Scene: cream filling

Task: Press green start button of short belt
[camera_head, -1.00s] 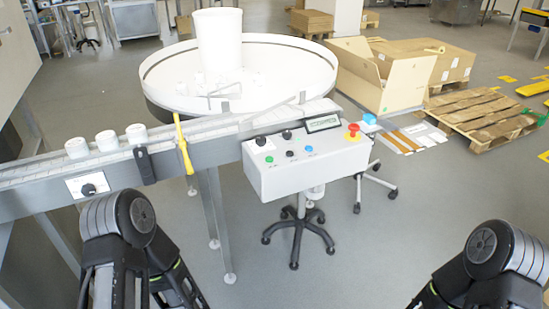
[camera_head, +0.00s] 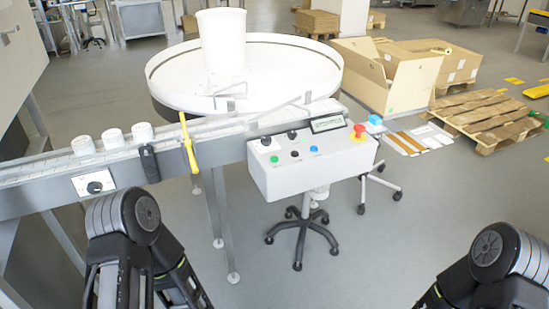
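The white control box (camera_head: 312,172) stands on a wheeled stand in front of the round table. Its front carries a small green button (camera_head: 274,158), a black button (camera_head: 295,154) and a blue button (camera_head: 314,149). Black knobs and a display (camera_head: 327,123) sit along its upper part, with a red emergency button (camera_head: 359,131) at the right. The short belt (camera_head: 40,172) runs along the left side with several white jars (camera_head: 113,138) on it. My arms show at the lower left and lower right. Neither gripper is in view; both arms are apart from the box.
A large round white turntable (camera_head: 290,75) with a white cylinder (camera_head: 221,45) stands behind the box. A yellow tool (camera_head: 188,145) and a black clamp (camera_head: 149,163) are on the belt's edge. Cardboard boxes (camera_head: 372,75) and a wooden pallet (camera_head: 490,120) are at the right. Floor before the box is clear.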

